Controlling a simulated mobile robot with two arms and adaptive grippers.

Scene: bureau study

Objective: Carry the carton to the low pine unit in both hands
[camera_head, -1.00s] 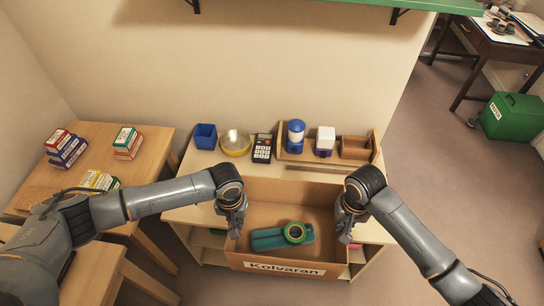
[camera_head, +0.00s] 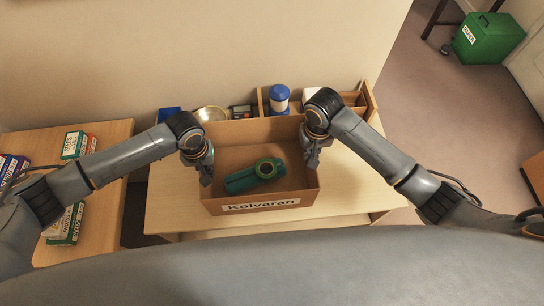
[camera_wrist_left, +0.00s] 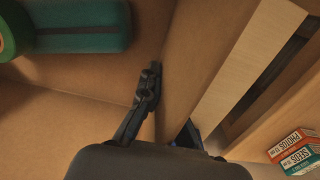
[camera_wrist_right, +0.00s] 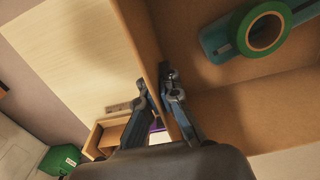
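The open brown carton (camera_head: 262,205), labelled Kolvaran, is upright over the top of the low pine unit (camera_head: 352,190). I cannot tell whether its bottom touches the top. Inside lie a teal-green case (camera_head: 240,181) and a green tape roll (camera_head: 268,168). My left gripper (camera_head: 205,178) is at the carton's left wall; in the left wrist view one finger shows inside the wall (camera_wrist_left: 185,75), the other mostly hidden. My right gripper (camera_head: 312,160) is at the right wall; the right wrist view shows its fingers on both sides of it (camera_wrist_right: 146,45).
A wooden table with small boxes (camera_head: 74,144) is at left. The unit's top is bare right of the carton.

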